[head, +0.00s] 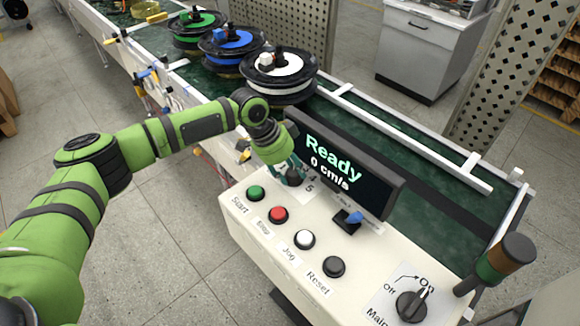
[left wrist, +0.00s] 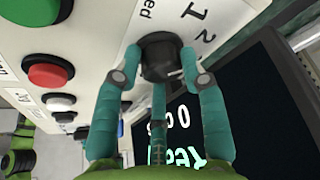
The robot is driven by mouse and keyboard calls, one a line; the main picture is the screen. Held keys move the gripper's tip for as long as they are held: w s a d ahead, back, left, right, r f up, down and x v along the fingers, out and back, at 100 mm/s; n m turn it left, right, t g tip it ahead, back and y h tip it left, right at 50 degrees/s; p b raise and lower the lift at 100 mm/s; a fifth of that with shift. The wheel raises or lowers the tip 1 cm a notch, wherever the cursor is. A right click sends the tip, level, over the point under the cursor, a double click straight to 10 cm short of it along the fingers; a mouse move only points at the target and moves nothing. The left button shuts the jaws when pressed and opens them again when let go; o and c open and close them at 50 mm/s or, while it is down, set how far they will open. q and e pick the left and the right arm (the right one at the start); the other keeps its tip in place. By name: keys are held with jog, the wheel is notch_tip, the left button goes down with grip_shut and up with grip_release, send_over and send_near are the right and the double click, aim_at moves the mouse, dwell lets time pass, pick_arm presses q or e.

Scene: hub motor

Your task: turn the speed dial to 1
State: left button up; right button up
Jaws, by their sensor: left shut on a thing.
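The speed dial is a round black knob on the white control panel (head: 262,232). In the left wrist view the dial (left wrist: 160,58) sits between the fingers of my left gripper (left wrist: 160,75), which is shut on it. The digits 1 and 2 are printed beside the dial there. A light pointer mark shows on the knob, but its exact setting is hard to tell. In the head view my left gripper (head: 288,172) is at the panel's far left, hiding most of the dial. The display (head: 340,165) behind reads "Ready" and "0 cm/s". My right gripper is not in view.
Start (head: 256,193), a red button (head: 278,214), Jog (head: 304,239) and Reset (head: 334,267) line the panel. A blue-handled switch (head: 348,220) and the main switch (head: 412,305) are further right.

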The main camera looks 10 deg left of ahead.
pick_arm(q)
jog(key=n+p, duration=0.1)
jog(key=p, duration=0.1)
jog(key=n+t+p, duration=0.1)
jog(key=n+p, duration=0.1)
jog(key=r+n+y+p, duration=0.1)
jog(key=n+p, duration=0.1)
jog(key=p, duration=0.1)
jog(key=shift+d+t, duration=0.25)
jog(key=shift+t, duration=0.15)
jog(key=shift+w+f+n+t+y+p, duration=0.1)
jog(key=shift+n+t+y+p, duration=0.1)
jog(key=shift+n+p, duration=0.45)
jog(key=shift+w+n+t+y+p, duration=0.1)
jog(key=shift+n+y+p, duration=0.1)
jog(key=shift+n+p, duration=0.45)
jog(key=o, duration=1.1)
jog(key=shift+f, duration=0.15)
jog(key=shift+s+f, duration=0.15)
